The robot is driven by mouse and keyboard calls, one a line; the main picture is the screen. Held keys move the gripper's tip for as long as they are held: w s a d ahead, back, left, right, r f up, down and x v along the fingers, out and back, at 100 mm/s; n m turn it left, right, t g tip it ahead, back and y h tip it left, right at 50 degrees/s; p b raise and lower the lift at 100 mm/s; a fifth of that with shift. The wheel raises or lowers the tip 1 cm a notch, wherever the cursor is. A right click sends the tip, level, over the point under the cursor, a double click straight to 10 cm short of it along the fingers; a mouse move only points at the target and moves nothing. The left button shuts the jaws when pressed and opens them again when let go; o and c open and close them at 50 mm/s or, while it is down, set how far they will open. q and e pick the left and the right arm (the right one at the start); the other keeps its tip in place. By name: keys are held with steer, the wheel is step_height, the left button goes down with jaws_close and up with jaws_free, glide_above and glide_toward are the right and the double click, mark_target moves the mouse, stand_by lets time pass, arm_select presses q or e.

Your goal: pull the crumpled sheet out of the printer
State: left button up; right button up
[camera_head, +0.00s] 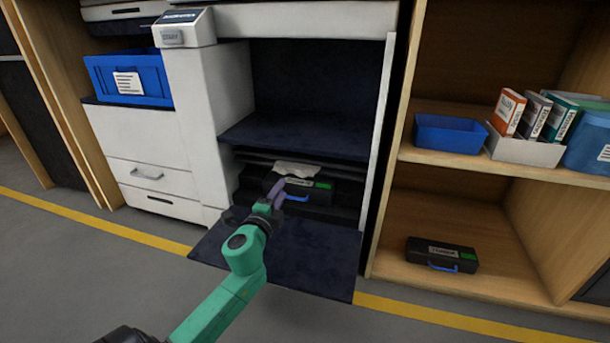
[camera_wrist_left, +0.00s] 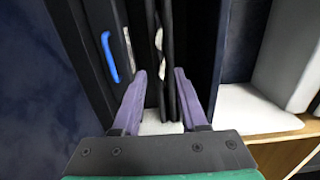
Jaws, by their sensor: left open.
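The printer (camera_head: 205,120) is a white machine with its front open and a dark flap (camera_head: 300,258) folded down. The crumpled white sheet (camera_head: 298,170) sticks out above a black cartridge (camera_head: 318,190) with a blue handle. In the left wrist view, white bits of the sheet (camera_wrist_left: 159,39) show beside the dark rollers; the rest is hidden. My left gripper (camera_head: 278,189) is open in front of the opening, just below the sheet. In the wrist view its purple fingers (camera_wrist_left: 160,74) are apart, with the rollers and white bits beyond the gap. My right gripper is not in view.
The cartridge's blue handle (camera_wrist_left: 109,57) is close to one finger in the wrist view. A shelf on the right holds a blue bin (camera_head: 450,133), boxes and another black cartridge (camera_head: 441,255). A blue tray (camera_head: 130,79) stands at left. The floor in front is clear.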

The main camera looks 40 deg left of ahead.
mark_target(291, 175)
arm_select(q)
steer(key=b+x, duration=0.1)
steer(key=x, duration=0.8)
steer(key=shift+w+a+b, duration=0.15)
steer(key=shift+b, duration=0.25)
jaws_close()
